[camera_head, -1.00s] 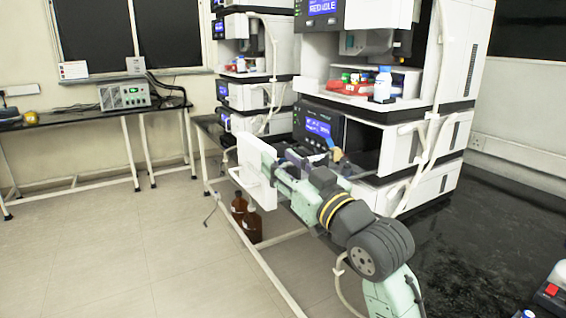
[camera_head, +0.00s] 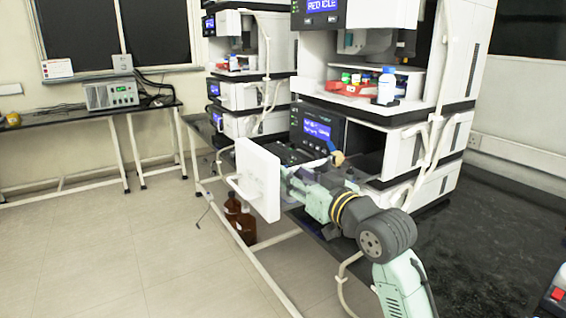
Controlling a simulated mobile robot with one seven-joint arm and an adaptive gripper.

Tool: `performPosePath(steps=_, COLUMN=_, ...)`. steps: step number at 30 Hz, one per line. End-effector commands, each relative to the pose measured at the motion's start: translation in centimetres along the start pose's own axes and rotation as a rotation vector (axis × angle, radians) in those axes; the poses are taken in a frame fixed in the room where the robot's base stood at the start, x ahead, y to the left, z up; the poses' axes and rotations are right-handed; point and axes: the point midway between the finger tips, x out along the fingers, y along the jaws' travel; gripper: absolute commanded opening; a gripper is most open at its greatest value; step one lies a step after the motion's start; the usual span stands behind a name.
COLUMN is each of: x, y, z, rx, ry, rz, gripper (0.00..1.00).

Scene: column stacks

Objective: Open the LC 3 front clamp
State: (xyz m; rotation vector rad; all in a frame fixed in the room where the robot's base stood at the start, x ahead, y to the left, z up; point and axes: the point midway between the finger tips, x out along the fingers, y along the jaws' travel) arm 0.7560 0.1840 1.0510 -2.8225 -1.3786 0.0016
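The LC stack (camera_head: 375,135) in front has an open middle bay with a dark interior. A white door panel (camera_head: 258,180) with a loop handle stands out from that bay on the left. My gripper (camera_head: 293,187) is at the inner, right side of the door panel, low in front of the bay. Its fingertips are small and partly hidden, so I cannot tell whether they are open, shut or touching the door. A small blue and tan part (camera_head: 336,153) shows at the bay opening, above and right of my gripper. I cannot make out the front clamp clearly.
A red tray (camera_head: 362,88) with small vials and a blue-capped bottle (camera_head: 386,86) stands above the bay. A second stack (camera_head: 235,95) stands behind to the left. Brown bottles (camera_head: 245,222) stand below the bench. The black bench top (camera_head: 475,240) at right is largely clear.

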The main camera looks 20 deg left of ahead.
Motion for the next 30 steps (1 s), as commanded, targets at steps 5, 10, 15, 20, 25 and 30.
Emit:
performPosePath(steps=5, x=3.3, y=-0.1, z=-0.3, rx=0.0, ry=-0.001, rz=-0.002, gripper=0.37)
performPosePath(steps=10, x=5.0, y=0.0, z=-0.2, rx=0.0, ry=0.001, rz=-0.001, gripper=0.37)
performPosePath(steps=15, x=5.6, y=0.0, z=0.0, rx=0.0, ry=0.0, rz=0.0, gripper=0.37)
performPosePath(steps=20, x=5.6, y=0.0, z=0.0, rx=0.0, ry=0.001, rz=0.0, gripper=0.37)
performPosePath(steps=25, x=5.6, y=0.0, z=0.0, rx=-0.001, ry=0.001, rz=0.0, gripper=0.28)
performPosePath(steps=30, x=5.5, y=0.0, z=0.0, rx=-0.001, ry=0.001, rz=0.0, gripper=0.17)
